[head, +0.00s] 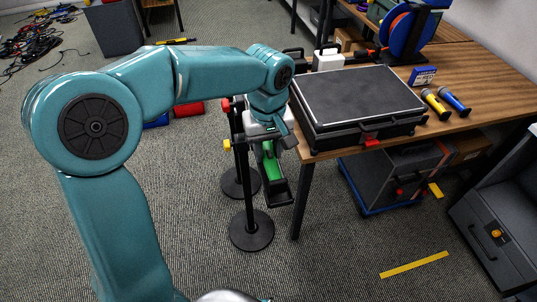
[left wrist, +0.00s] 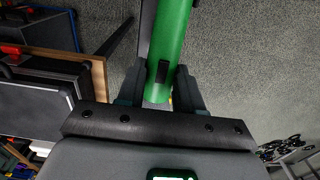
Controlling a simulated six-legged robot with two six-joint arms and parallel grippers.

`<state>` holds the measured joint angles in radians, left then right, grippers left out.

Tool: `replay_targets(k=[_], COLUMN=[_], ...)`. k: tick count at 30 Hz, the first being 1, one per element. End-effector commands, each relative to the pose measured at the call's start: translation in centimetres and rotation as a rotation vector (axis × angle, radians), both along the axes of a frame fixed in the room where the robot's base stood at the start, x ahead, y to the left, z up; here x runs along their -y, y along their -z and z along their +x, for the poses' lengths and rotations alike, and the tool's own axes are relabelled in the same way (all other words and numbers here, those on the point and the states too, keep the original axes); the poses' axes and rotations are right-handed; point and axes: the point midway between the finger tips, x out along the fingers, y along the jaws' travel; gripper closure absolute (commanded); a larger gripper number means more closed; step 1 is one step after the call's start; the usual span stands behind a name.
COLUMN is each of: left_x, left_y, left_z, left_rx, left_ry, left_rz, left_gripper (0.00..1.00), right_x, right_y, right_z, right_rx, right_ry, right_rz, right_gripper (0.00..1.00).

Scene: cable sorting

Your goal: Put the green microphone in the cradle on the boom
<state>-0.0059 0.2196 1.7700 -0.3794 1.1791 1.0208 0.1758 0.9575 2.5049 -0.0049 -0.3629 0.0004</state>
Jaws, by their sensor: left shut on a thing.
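The green microphone (head: 269,167) hangs below my left gripper (head: 266,138) in the head view, beside the black stands. In the left wrist view the microphone (left wrist: 171,42) is a green cylinder with a dark patch, between the two fingers of my left gripper (left wrist: 160,92), which is shut on it. A black trough-like piece (head: 280,192), perhaps the cradle on the boom, shows just below and right of the microphone in the head view. I cannot tell whether the two touch. My right gripper is not in view.
Two black stands with round bases (head: 251,231) stand left of the wooden table (head: 468,62). The table carries a black case (head: 355,98), a yellow microphone (head: 436,104) and a blue microphone (head: 454,101). The carpet in front is mostly clear.

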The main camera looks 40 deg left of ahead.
Motion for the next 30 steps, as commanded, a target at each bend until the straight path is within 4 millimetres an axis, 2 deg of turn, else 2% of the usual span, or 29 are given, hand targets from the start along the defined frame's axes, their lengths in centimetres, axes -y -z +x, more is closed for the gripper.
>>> replay_targets(k=[1,4,16,17,18,19,26,30], left_x=[0.0,0.0,0.0,0.0,0.0,0.0,0.0,0.0], left_y=[1.0,2.1,2.8,2.7,2.6,2.6,2.6,1.9], left_z=[0.0,0.1,0.2,0.2,0.2,0.2,0.2,0.2], left_rx=[-0.004,-0.001,0.000,-0.001,-0.001,-0.001,-0.001,0.001], left_ry=[0.000,0.000,0.000,0.000,0.000,0.000,0.000,0.000], left_rz=[0.000,0.000,0.000,-0.001,-0.001,0.000,0.000,0.000], left_gripper=[1.00,1.00,1.00,0.58,0.45,0.39,0.39,0.39], right_x=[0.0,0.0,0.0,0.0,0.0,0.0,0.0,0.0], right_y=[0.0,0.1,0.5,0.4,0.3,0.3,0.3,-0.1], right_z=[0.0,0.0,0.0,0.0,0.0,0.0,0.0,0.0], right_rx=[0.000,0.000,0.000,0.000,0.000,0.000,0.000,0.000], right_ry=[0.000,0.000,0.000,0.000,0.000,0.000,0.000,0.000], right_rz=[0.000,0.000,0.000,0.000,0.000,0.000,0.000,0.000], right_gripper=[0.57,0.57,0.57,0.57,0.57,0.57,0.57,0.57])
